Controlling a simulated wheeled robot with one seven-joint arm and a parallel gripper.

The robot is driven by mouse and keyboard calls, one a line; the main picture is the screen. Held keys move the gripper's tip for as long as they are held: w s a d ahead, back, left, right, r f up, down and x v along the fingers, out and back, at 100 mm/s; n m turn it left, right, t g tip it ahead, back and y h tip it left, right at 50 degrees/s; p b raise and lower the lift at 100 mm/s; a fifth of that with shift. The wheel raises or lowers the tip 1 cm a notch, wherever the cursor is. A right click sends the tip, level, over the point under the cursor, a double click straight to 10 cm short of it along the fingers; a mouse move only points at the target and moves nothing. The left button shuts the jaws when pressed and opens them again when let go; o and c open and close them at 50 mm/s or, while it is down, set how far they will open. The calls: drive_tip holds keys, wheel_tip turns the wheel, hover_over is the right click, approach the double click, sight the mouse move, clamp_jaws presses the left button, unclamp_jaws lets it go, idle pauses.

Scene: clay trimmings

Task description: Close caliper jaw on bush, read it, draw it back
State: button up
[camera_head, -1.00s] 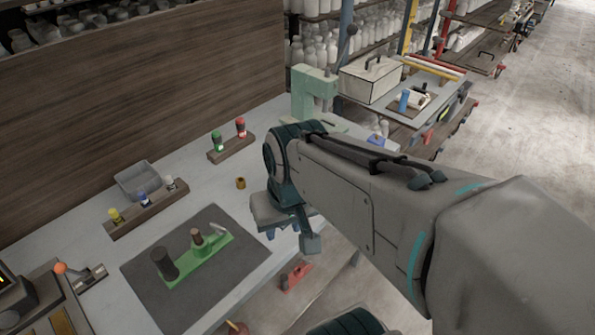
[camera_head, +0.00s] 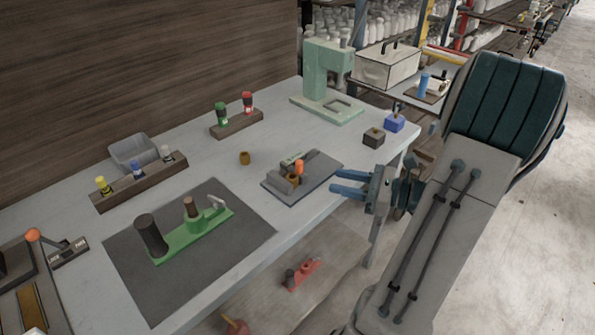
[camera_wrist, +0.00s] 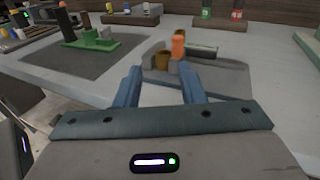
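The caliper is a grey base plate (camera_head: 322,176) near the table's front edge, with a sliding jaw topped by an orange knob (camera_head: 300,167). A brass bush (camera_head: 292,180) sits on it close to the knob; whether the jaw touches it, I cannot tell. A small grey bar (camera_head: 293,157) lies behind, too small to read. My gripper (camera_head: 334,182) is open and empty, just right of the plate, its blue fingers pointing at it. In the wrist view, the bush (camera_wrist: 161,60) and orange knob (camera_wrist: 178,46) appear beyond and between the open fingertips (camera_wrist: 160,78).
Another brass bush (camera_head: 245,158) stands loose behind the caliper. A green fixture (camera_head: 190,236) stands on a dark mat (camera_head: 235,255) at left.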

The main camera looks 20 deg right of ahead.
sight(299, 161)
drive_tip(key=shift+m+t+h, duration=0.3)
drive_tip(key=shift+m+t, duration=0.5)
drive_tip(key=x, duration=0.4)
drive_tip(key=d+x, duration=0.1)
drive_tip(key=x, duration=0.3)
drive_tip(key=w+x, duration=0.1)
drive_tip(key=x, duration=0.3)
drive_tip(key=shift+w+f, duration=0.2)
drive_tip(key=shift+f, duration=0.1)
drive_tip(key=shift+d, duration=0.1)
clamp_jaws()
